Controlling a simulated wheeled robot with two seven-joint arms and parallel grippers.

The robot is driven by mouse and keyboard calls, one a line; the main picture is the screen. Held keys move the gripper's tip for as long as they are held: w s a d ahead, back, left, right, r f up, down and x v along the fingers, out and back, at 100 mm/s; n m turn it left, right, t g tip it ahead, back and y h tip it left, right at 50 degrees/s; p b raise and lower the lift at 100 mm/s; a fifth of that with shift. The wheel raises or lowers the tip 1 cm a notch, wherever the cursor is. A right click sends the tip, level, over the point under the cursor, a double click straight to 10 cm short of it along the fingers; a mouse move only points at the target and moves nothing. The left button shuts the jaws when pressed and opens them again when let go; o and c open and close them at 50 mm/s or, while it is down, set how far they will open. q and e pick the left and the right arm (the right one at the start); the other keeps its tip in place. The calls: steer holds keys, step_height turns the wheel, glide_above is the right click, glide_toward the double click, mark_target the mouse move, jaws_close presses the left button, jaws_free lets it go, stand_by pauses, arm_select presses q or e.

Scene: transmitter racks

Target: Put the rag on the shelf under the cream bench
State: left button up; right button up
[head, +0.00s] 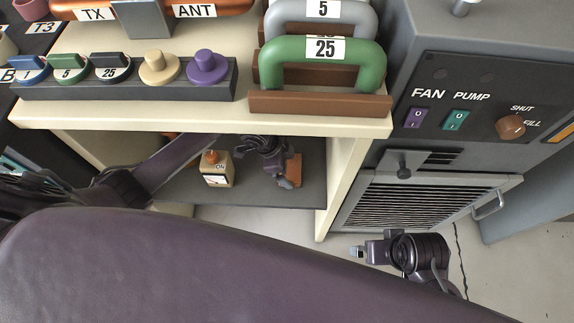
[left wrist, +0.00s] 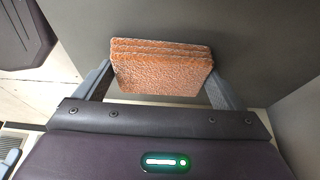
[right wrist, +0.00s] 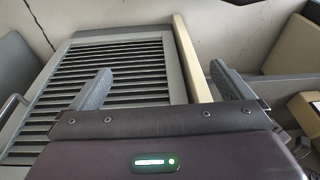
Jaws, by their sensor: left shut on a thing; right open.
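The rag (left wrist: 162,72) is an orange, folded, textured cloth, held between the two fingers of my left gripper (left wrist: 160,85) in the left wrist view. In the head view my left gripper (head: 284,178) reaches under the cream bench (head: 205,122), and part of the rag (head: 294,168) shows beside it. The gripper is over the dark shelf (head: 240,187); I cannot tell whether the rag touches it. My right gripper (head: 362,251) is low on the right, in front of the louvred panel. In the right wrist view it (right wrist: 160,85) is open and empty.
A cream box with an orange knob (head: 215,170) stands on the shelf left of my left gripper. The bench's right leg (head: 345,185) stands between my grippers. The grey cabinet with its louvred panel (head: 415,203) is on the right. Handles and knobs cover the bench top.

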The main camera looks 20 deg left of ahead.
arm_select(q)
steer(key=shift+f, duration=0.1)
steer(key=o, duration=0.8)
steer(key=shift+c, duration=0.2)
